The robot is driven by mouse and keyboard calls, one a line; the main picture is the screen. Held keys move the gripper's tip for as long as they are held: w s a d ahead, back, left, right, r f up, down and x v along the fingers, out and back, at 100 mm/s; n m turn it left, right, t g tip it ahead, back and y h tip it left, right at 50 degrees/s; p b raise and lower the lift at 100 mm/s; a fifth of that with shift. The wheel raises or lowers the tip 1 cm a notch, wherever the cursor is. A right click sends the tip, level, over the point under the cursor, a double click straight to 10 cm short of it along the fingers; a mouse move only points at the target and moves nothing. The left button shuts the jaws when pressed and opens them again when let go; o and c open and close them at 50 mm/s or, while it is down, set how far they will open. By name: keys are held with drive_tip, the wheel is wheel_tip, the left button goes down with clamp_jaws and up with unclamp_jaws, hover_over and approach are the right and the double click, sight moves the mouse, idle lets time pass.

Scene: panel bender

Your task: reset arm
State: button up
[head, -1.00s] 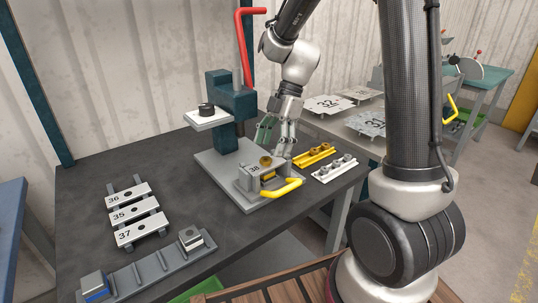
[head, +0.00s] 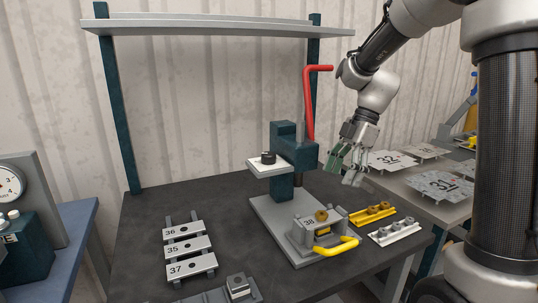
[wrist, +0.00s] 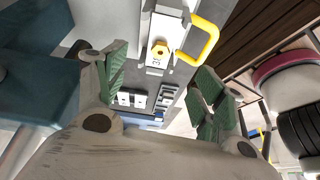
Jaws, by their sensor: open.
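My gripper (head: 347,163) is open and empty in the head view, raised above the right part of the dark bench, to the right of the press (head: 291,160) with its red lever. Its green-padded fingers stand wide apart in the wrist view (wrist: 165,92). Below and to its left in the head view is the fixture (head: 306,237) with a plate marked 38, a brass knob (head: 321,215) and a yellow handle (head: 338,247). The fixture also shows beyond the fingers in the wrist view, with its yellow handle (wrist: 207,38).
Plates marked 36, 35 and 37 (head: 188,247) lie on a rack at the left. A yellow block (head: 372,213) and a white block (head: 394,232) lie right of the fixture. A table (head: 411,187) with flat metal plates stands behind right. A shelf (head: 215,25) spans above the bench.

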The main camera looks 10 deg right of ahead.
drive_tip(key=s+d+r+m+t+h, duration=0.2)
drive_tip(key=s+d+m+t, duration=0.1)
drive_tip(key=s+m, duration=0.7)
drive_tip(key=s+d+r+m+t+h, duration=0.2)
drive_tip(key=s+d+m, duration=0.4)
drive_tip(key=s+m, duration=0.4)
drive_tip(key=shift+s+d+r+m+t, duration=0.3)
drive_tip(key=shift+s+r+t, duration=0.1)
drive_tip(key=shift+r, duration=0.15)
